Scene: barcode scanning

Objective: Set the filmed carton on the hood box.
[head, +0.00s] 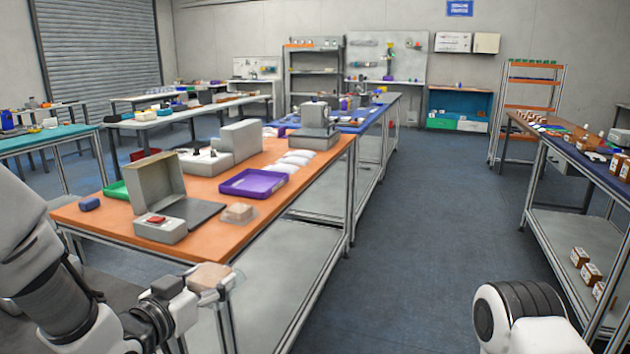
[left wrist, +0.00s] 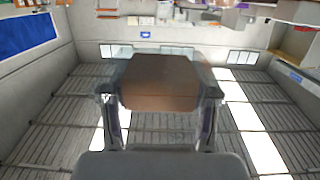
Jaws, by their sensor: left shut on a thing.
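My left gripper (head: 208,284) is shut on a small brown carton (head: 211,275), held in front of the orange table's near edge and below its top. In the left wrist view the carton (left wrist: 160,82) sits between the two fingers of the gripper (left wrist: 160,105), with a pale, film-like border at its sides. The grey hood box (head: 165,227) stands on the table's near left part, its lid (head: 154,183) raised and a red part on its front. Another small carton (head: 238,212) lies on clear film right of the hood box. My right gripper is out of view.
A purple tray (head: 252,183), white pouches (head: 290,162) and a grey machine (head: 228,150) stand behind on the orange table (head: 110,221). A blue block (head: 89,204) lies at its left. The aisle floor (head: 420,210) on the right is clear.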

